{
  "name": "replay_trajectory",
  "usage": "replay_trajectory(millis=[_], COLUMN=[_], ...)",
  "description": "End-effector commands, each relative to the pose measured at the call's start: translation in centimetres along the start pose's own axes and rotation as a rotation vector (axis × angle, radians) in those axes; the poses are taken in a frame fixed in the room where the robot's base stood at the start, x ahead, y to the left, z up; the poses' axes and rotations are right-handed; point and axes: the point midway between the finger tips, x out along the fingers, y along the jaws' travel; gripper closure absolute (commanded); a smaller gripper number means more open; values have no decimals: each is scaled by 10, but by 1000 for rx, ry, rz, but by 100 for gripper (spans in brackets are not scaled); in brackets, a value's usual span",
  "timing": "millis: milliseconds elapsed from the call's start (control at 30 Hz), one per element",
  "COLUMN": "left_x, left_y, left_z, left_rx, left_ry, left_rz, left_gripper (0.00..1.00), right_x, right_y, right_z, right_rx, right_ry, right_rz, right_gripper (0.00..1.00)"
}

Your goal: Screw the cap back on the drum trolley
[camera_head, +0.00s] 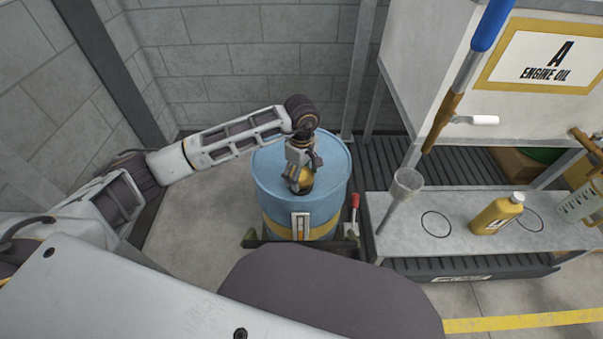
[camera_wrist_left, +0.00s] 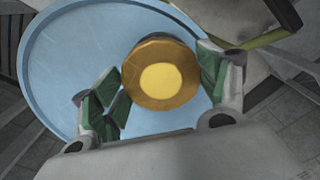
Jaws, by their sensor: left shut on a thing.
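The blue drum (camera_head: 265,190) stands upright on its trolley, with a yellow band round its lower side. Its round blue top fills much of the left wrist view (camera_wrist_left: 65,70). The cap (camera_head: 304,182) is round and brass-yellow, near the front of the drum top. My left gripper (camera_head: 301,171) reaches down over the drum and is shut on the cap. In the left wrist view the cap (camera_wrist_left: 160,76) shows between the green-padded fingers (camera_wrist_left: 155,82). The cap hides what is under it, so I cannot tell if it is seated. My right gripper is not in view.
A low grey bench (camera_head: 460,215) right of the drum bears a funnel (camera_head: 408,181), a yellow bottle (camera_head: 497,214) and a clear measuring jug (camera_head: 580,204). A red-knobbed lever (camera_head: 354,203) stands beside the drum. Block walls stand behind.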

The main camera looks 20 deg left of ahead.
Motion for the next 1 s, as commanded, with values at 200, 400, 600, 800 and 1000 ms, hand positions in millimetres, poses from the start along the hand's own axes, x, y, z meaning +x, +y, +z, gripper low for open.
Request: replay_trajectory(millis=[200, 400, 600, 800, 1000], left_x=[0, 0, 1, 1, 1], left_y=[0, 0, 0, 0, -1], left_z=[0, 0, 0, -1, -1], left_rx=[0, 20, 127, 252, 375], left_ry=[0, 1, 2, 3, 4], left_rz=[0, 1, 2, 2, 2], left_gripper=[51, 51, 51, 51, 51], right_x=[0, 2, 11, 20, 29], right_y=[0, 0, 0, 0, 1], right_z=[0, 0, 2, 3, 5], right_rx=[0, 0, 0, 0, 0], right_ry=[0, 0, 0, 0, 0], right_rz=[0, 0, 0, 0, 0], right_gripper=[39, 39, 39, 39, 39])
